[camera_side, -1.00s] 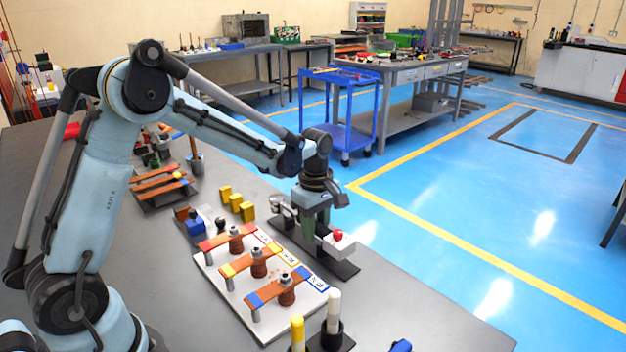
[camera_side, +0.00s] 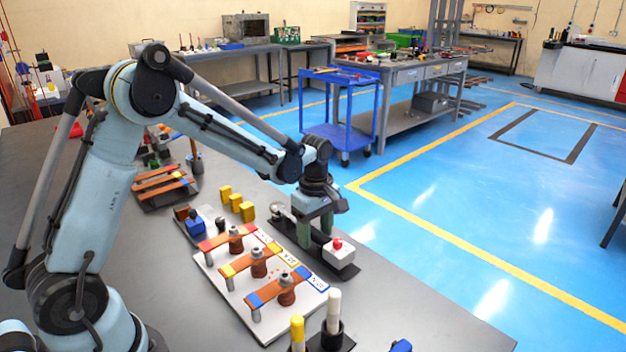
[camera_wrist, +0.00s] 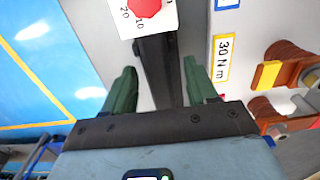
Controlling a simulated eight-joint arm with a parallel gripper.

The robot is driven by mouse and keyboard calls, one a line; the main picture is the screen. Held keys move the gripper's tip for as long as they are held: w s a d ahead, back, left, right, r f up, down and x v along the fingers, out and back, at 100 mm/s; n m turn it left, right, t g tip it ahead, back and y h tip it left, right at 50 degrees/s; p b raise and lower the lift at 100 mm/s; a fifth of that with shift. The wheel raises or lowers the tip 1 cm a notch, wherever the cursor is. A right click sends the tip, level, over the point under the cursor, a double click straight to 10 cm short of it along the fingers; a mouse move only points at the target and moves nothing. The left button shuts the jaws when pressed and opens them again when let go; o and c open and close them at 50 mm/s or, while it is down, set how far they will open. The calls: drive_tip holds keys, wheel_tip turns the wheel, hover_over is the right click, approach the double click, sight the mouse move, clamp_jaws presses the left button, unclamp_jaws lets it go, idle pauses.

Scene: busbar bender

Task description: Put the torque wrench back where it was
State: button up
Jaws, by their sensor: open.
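The torque wrench appears as a white block with a red knob (camera_side: 340,253) at one end and a silver head (camera_side: 278,210) at the other. It lies along a dark base plate (camera_side: 352,275). My gripper (camera_side: 315,232) is over its middle, fingers pointing down. In the wrist view, the green fingers of my gripper (camera_wrist: 159,82) are open, one on each side of a dark shaft (camera_wrist: 155,62), with visible gaps. The white block with numbers and the red knob (camera_wrist: 146,12) is at the top edge. The silver head is out of the wrist view.
A white board (camera_side: 265,322) with copper bars marked red, yellow and blue stands close beside the plate. Several yellow blocks (camera_side: 237,205) are behind it. A holder (camera_side: 330,338) with white and yellow cylinders is in front.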

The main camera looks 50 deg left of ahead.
sight(316, 231)
wheel_tip(316, 231, up, 13)
drive_tip(key=s+d+m+t, duration=0.2)
drive_tip(key=s+m+t, duration=0.1)
drive_tip(key=s+m, duration=0.4)
drive_tip(key=s+d+f+m+t, duration=0.1)
drive_tip(key=s+d+m+t, duration=0.1)
drive_tip(key=s+m+t, duration=0.2)
drive_tip(key=s+m, duration=0.3)
drive_tip(key=m, duration=0.4)
drive_tip(key=shift+s+f, duration=0.15)
drive_tip(key=shift+s, duration=0.15)
idle(0.8)
